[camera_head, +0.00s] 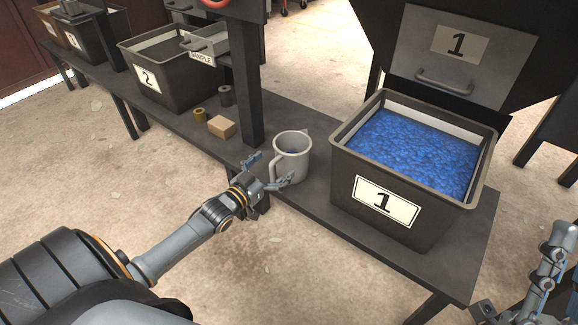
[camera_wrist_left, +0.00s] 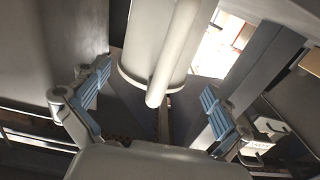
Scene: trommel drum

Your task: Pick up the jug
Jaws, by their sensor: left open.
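The jug (camera_head: 291,150) is pale grey with a handle on its left side. It stands upright on the dark bench, left of the bin marked 1. My left gripper (camera_head: 269,171) is open at the bench's front edge, with its fingers spread on the jug's handle side. In the left wrist view the jug (camera_wrist_left: 148,42) is straight ahead, and its handle (camera_wrist_left: 172,60) comes down between the open fingers (camera_wrist_left: 155,90). I see no finger closed on it. My right gripper (camera_head: 530,285) is at the lower right, partly cut off.
The bin marked 1 (camera_head: 340,190), full of blue pieces, stands close right of the jug. A dark post (camera_head: 246,90) rises behind it to the left. A small tan block (camera_head: 221,127) and the bin marked 2 (camera_head: 185,95) are further left. Floor in front is clear.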

